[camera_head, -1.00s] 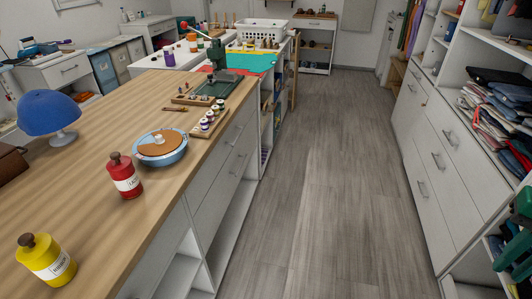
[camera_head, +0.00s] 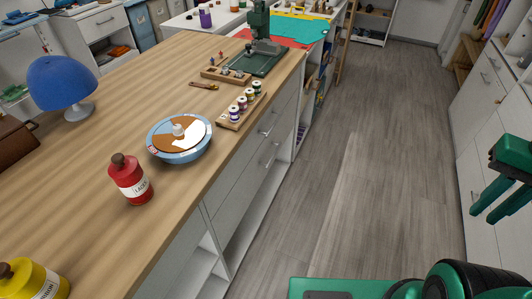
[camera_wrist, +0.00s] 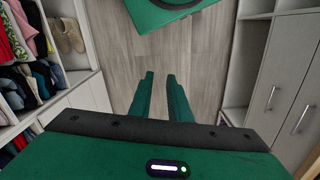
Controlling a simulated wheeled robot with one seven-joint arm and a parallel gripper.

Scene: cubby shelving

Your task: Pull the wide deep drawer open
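Drawer fronts show on both sides of the aisle; I cannot tell which one is the wide deep drawer. On the left, the workbench has white drawer fronts (camera_head: 232,180) with bar handles, all closed. On the right, a white cabinet (camera_head: 482,105) also has closed fronts with handles, partly hidden by my arm. My gripper (camera_head: 492,202) hangs in front of the right cabinet in the head view. In the wrist view my gripper (camera_wrist: 161,95) points along the floor with its two green fingers apart and nothing between them. Drawer fronts with handles (camera_wrist: 272,97) stand right of it, apart from the fingers.
Open shelves with clothes (camera_wrist: 32,85) stand left in the wrist view. The aisle floor (camera_head: 350,170) is clear.

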